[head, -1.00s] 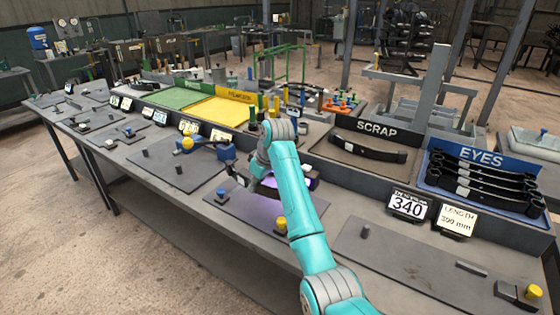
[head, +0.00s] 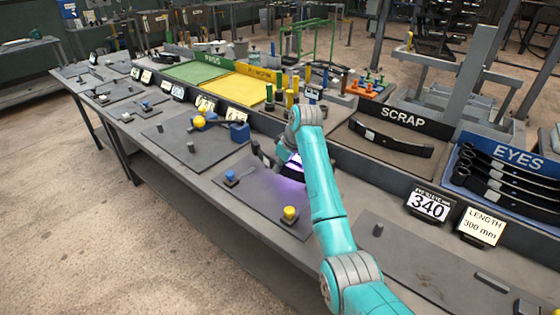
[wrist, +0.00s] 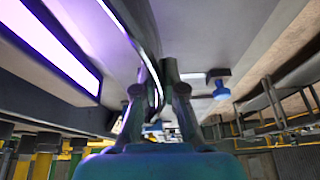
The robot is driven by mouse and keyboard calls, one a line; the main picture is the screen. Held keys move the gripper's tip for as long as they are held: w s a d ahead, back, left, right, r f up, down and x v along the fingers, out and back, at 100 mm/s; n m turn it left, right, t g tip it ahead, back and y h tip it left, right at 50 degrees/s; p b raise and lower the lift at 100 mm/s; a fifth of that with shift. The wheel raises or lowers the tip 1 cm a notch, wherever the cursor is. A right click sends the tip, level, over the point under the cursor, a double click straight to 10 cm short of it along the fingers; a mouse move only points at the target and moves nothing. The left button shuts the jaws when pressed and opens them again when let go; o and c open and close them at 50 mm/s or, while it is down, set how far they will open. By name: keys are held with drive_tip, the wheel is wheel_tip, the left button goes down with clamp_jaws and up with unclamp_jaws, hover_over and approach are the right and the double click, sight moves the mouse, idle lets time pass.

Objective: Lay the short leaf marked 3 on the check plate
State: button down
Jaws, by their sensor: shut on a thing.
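My gripper (wrist: 158,100) is shut on a dark curved strip (wrist: 150,45) in the wrist view, which looks like a leaf; no number is readable on it. The strip runs away from the fingers toward the top of the picture. In the head view my teal arm reaches over the bench, and its wrist hides most of the gripper and strip. Below it lies a dark plate (head: 262,198) with a blue-topped post (head: 230,177) and a yellow-topped post (head: 290,213), lit purple near its back edge. I cannot tell whether this is the check plate.
A SCRAP tray (head: 372,155) holding one dark leaf and an EYES tray (head: 466,181) with several leaves stand at right. Signs reading 340 (head: 428,206) and 300 mm (head: 481,227) stand before them. Green (head: 205,71) and yellow (head: 243,87) areas lie behind. Another plate (head: 182,138) is at left.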

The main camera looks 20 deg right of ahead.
sight(279, 180)
drive_tip(key=shift+f, duration=1.9)
drive_tip(key=shift+w+d+f, duration=0.1)
drive_tip(key=shift+w+d, duration=0.3)
drive_tip(key=shift+d, duration=0.15)
idle(1.5)
drive_tip(key=c, duration=0.7)
unclamp_jaws()
drive_tip(key=shift+f, duration=0.15)
drive_tip(key=shift+r, duration=4.05)
drive_tip(key=shift+s+a, duration=0.1)
drive_tip(key=shift+a, duration=0.05)
